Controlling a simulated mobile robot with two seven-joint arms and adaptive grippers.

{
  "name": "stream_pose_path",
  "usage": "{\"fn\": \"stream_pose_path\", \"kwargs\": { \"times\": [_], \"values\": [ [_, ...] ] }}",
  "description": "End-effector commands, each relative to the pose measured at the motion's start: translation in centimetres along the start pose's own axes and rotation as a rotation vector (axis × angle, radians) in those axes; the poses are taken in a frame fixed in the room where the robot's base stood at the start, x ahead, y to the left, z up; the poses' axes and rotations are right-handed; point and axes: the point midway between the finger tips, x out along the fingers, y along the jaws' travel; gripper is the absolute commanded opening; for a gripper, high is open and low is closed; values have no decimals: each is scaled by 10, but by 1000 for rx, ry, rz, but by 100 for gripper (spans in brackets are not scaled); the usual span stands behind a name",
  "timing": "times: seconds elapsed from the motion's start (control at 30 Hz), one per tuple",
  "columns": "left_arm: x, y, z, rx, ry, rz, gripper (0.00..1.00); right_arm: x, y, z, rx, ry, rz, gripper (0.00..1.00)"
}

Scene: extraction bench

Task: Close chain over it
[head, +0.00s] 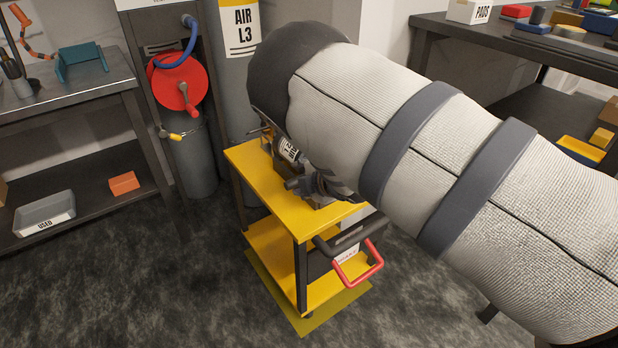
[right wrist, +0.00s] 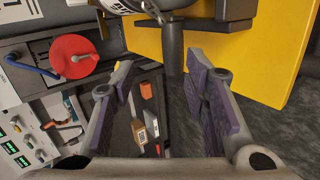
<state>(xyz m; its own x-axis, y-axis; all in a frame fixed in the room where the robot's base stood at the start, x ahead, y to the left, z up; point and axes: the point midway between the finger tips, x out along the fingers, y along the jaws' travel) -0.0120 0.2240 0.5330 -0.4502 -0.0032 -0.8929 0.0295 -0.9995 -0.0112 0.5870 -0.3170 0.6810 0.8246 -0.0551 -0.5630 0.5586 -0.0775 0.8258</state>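A short chain with a yellow clip (head: 175,135) hangs in front of a grey cylinder (head: 196,170), below the red reel (head: 180,82). The clip end hangs on the left, and it appears unhooked. My right arm in a pale quilted sleeve crosses the right of the head view and hides much behind it. My right gripper (right wrist: 160,78) is open, with purple pads wide apart and nothing between them. A labelled object (head: 289,151) lies on the yellow cart (head: 297,222), partly hidden by the arm. My left gripper is out of view.
The cart has a red handle (head: 358,270). Dark floor at front left is clear.

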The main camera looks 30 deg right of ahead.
Motion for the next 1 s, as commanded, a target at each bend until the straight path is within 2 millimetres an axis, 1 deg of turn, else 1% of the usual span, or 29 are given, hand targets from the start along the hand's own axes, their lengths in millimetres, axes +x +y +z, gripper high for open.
{"fn": "stream_pose_path", "kwargs": {
  "times": [0.03,0.1,0.2,0.3,0.4,0.73,0.8,0.83,0.87,0.93,0.97,1.0],
  "values": [
    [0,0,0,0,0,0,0,-14,0,0,-1,-2,-1,41],
    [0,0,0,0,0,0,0,-31,0,0,-1,-1,0,41],
    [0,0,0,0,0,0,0,-50,0,0,-1,-1,0,41],
    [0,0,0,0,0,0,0,-60,0,0,-1,-1,-1,41],
    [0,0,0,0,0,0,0,-64,0,0,0,0,0,41],
    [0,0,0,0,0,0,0,-64,-1,0,0,0,-1,41],
    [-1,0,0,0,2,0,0,-65,-4,1,11,-3,-10,41],
    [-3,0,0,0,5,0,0,-66,-11,2,31,-9,-25,41],
    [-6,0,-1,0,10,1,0,-69,-22,4,64,-20,-49,41],
    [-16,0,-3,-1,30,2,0,-84,-62,9,193,-65,-138,41],
    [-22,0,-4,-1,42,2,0,-94,-85,12,268,-94,-190,41],
    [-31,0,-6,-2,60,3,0,-111,-119,14,377,-144,-265,41]
  ]
}}
